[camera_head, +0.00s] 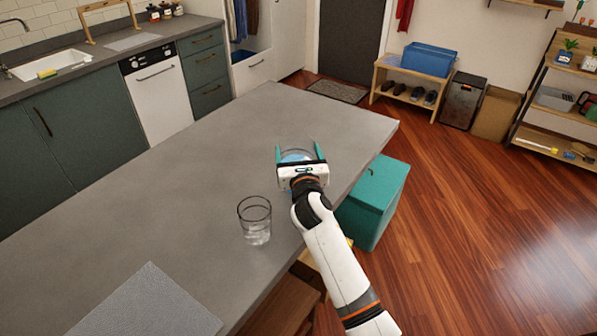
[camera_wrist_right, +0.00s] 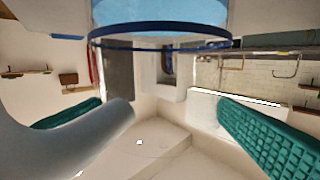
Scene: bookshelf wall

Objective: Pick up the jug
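The jug (camera_head: 296,156) appears as a pale blue rounded shape on the grey counter, mostly hidden behind my right gripper. My right gripper (camera_head: 299,149) is over the counter near its right edge, its teal fingers spread wide on either side of the blue shape. In the right wrist view, a blue round body with a dark blue rim, which looks like the jug (camera_wrist_right: 160,14), fills the top. My right gripper (camera_wrist_right: 160,118) shows there with its fingers far apart. I cannot tell whether either finger touches the jug. My left gripper is not in view.
A clear glass (camera_head: 255,222) stands on the counter (camera_head: 190,170), left of and nearer than my right gripper. A grey mat (camera_head: 148,306) lies at the near end. A teal bin (camera_head: 374,205) stands beside the counter's right side. The counter's far part is clear.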

